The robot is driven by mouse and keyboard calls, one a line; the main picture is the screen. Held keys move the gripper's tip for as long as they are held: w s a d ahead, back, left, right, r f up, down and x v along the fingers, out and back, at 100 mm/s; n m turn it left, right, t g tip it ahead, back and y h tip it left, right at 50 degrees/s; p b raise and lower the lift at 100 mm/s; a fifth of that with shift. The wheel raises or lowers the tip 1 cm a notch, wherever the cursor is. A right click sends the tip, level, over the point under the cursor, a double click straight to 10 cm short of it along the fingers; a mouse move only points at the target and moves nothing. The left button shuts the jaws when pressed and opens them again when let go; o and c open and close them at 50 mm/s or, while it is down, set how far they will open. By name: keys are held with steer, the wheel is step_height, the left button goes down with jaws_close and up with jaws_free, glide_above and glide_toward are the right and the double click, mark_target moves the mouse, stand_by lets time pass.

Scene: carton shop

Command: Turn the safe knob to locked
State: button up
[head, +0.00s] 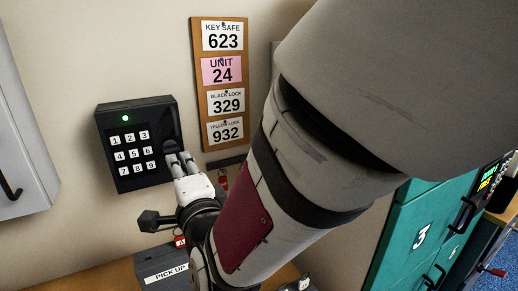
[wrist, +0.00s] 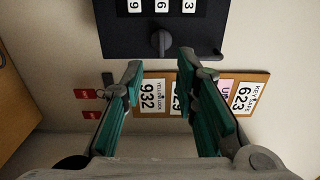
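The black key safe (head: 113,167) is fixed to the wall, with white number keys and a lit green light (head: 125,118). Its dark knob (wrist: 158,43) is on the panel beside the keys in the wrist view. My gripper (wrist: 160,66) is open and empty, its two teal-padded fingers spread apart. The knob shows ahead of the gap between the fingertips; whether they touch it I cannot tell. In the head view my gripper (head: 181,159) is close to the safe's right side, and the knob is partly covered. No locked marking is readable.
A wooden board (head: 198,75) with number cards hangs right of the safe. Red key tags (wrist: 88,94) hang below it. A grey cabinet (head: 20,150) is at the left, teal lockers (head: 412,225) at the right. A PICK UP box (head: 165,272) stands below.

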mark_target(172, 151)
steer(key=p+x, duration=0.1)
steer(key=x, duration=0.7)
steer(key=shift+w+a+r, duration=0.1)
steer(key=shift+w+a, duration=0.1)
steer(key=shift+a, duration=0.1)
jaws_close()
